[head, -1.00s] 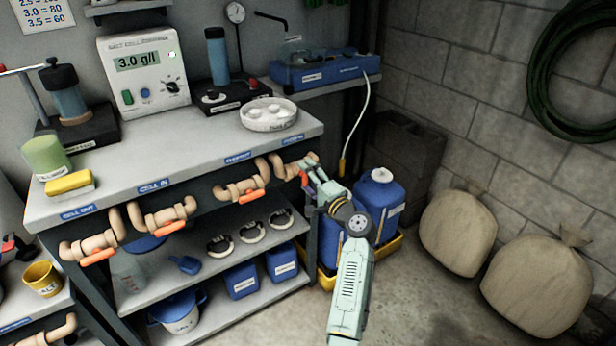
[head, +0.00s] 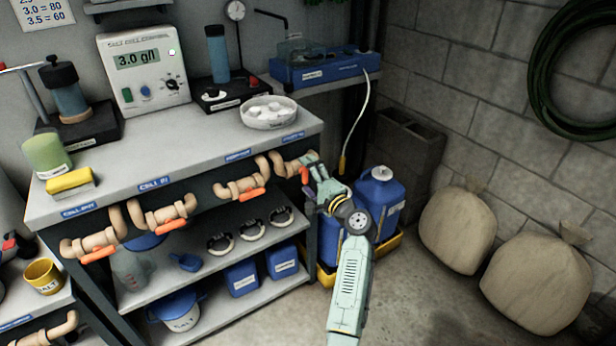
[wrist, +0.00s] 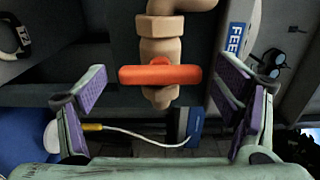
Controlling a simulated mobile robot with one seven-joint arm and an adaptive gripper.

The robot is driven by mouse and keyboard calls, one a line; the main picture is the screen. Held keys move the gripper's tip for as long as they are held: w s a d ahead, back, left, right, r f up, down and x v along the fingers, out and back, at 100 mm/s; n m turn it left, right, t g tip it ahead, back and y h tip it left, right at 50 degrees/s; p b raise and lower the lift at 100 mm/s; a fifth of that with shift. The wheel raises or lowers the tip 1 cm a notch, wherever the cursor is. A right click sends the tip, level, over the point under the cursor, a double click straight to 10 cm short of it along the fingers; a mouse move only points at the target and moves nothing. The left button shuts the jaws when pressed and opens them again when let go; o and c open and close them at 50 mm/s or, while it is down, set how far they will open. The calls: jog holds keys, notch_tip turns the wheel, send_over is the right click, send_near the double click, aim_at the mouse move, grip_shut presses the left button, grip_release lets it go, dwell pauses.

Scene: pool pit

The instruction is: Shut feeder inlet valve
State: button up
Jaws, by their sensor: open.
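The feeder valve is the rightmost tan valve (head: 290,163) under the bench edge, and its orange lever (head: 305,174) points outward from the pipe. In the wrist view its pipe body (wrist: 161,50) runs up and down, and the orange lever (wrist: 160,75) lies crosswise to it. A blue label reading "FEE" (wrist: 235,38) is partly cut off beside it. My gripper (head: 320,178) is open just right of the lever. In the wrist view my gripper's fingers (wrist: 163,95) stand wide on both sides of the lever, with visible gaps and no contact.
Several similar valves, such as the one beside it (head: 243,189), line the bench front with levers along their pipes. A blue jug (head: 380,195) stands in a yellow tray right of the bench, close to my arm. Sacks (head: 458,230) lie by the wall; floor in front is open.

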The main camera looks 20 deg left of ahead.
jog(key=v, duration=1.2)
